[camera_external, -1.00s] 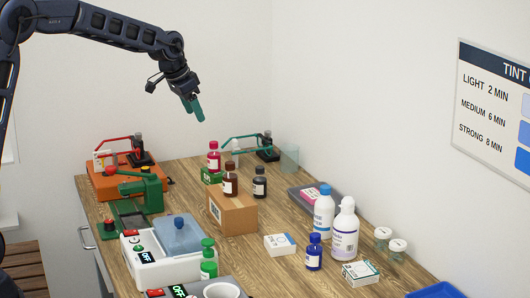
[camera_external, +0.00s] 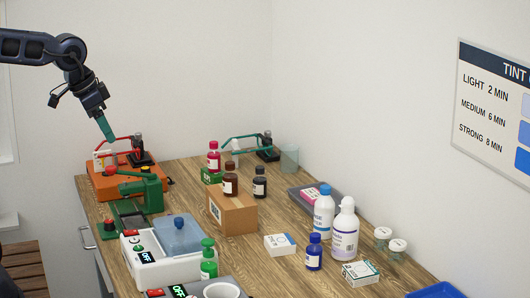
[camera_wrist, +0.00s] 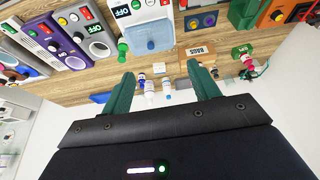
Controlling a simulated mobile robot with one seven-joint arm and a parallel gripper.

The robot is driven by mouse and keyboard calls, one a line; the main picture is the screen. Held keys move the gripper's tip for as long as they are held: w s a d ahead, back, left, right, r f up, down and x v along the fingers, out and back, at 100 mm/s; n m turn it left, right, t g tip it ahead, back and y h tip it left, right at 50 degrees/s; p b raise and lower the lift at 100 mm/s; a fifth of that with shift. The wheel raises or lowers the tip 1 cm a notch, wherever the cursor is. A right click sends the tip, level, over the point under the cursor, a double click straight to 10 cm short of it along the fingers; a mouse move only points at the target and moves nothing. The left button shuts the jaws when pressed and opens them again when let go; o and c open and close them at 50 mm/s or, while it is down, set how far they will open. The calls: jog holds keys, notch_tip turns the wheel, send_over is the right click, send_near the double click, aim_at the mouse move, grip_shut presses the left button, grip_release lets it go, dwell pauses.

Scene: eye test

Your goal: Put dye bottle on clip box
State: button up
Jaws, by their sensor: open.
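Which bottle is the dye bottle I cannot tell for sure. Candidates are a pink-red bottle (camera_external: 213,158) on a small green box (camera_external: 211,177), a brown bottle (camera_external: 230,183) on a cardboard box, a black bottle (camera_external: 260,185) beside that box, and a blue bottle (camera_external: 314,257) at the front. Two small white boxes, one with blue (camera_external: 280,245) and one with green markings (camera_external: 360,273), lie on the table; neither label is readable as clip box. My gripper (camera_external: 109,137) is open and empty above the orange machine; its green fingers show apart in the wrist view (camera_wrist: 161,70).
The wooden table (camera_external: 255,262) is crowded. At left stand an orange machine (camera_external: 107,187), a green press (camera_external: 150,190) and a white device with a blue lid (camera_external: 160,268). The cardboard box (camera_external: 240,216) is central; tall white bottles (camera_external: 344,240) stand right of it.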

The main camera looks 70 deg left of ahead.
jog(key=s+d+f, duration=0.2)
jog(key=s, duration=0.5)
jog(key=s+d+f, duration=0.2)
jog(key=s+f, duration=0.1)
jog(key=s, duration=0.4)
jog(key=shift+s+d, duration=0.15)
jog(key=shift+d, duration=0.05)
